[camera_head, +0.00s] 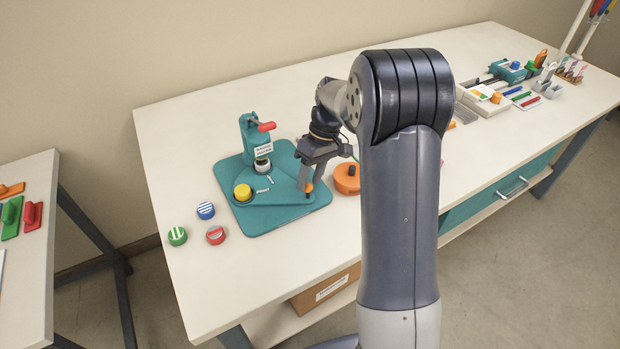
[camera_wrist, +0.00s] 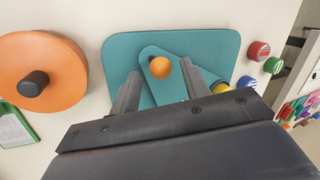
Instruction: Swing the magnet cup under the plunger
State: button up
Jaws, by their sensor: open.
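The teal badge press (camera_head: 254,133) stands on a teal base plate (camera_head: 272,222) with a red-gripped lever (camera_head: 266,126). A dark cup-like part (camera_head: 262,164) sits below its head; whether it is the magnet cup or the plunger end is unclear. A teal swing plate (camera_head: 280,198) carries a yellow-topped cup (camera_head: 242,192) at its left, away from the column. An orange knob (camera_wrist: 160,67) stands at the plate's right end. My gripper (camera_head: 305,186) is open, its fingers on either side of the knob. I cannot tell whether they touch it.
An orange round part with a dark knob (camera_wrist: 52,75) lies right of the base in the head view. Blue (camera_head: 206,210), green (camera_head: 177,236) and red (camera_head: 215,235) striped round pieces lie left of it. My arm hides the table's middle.

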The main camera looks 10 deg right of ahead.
jog(key=v, duration=1)
jog(key=x, duration=1.1)
jog(key=shift+s+r, duration=0.1)
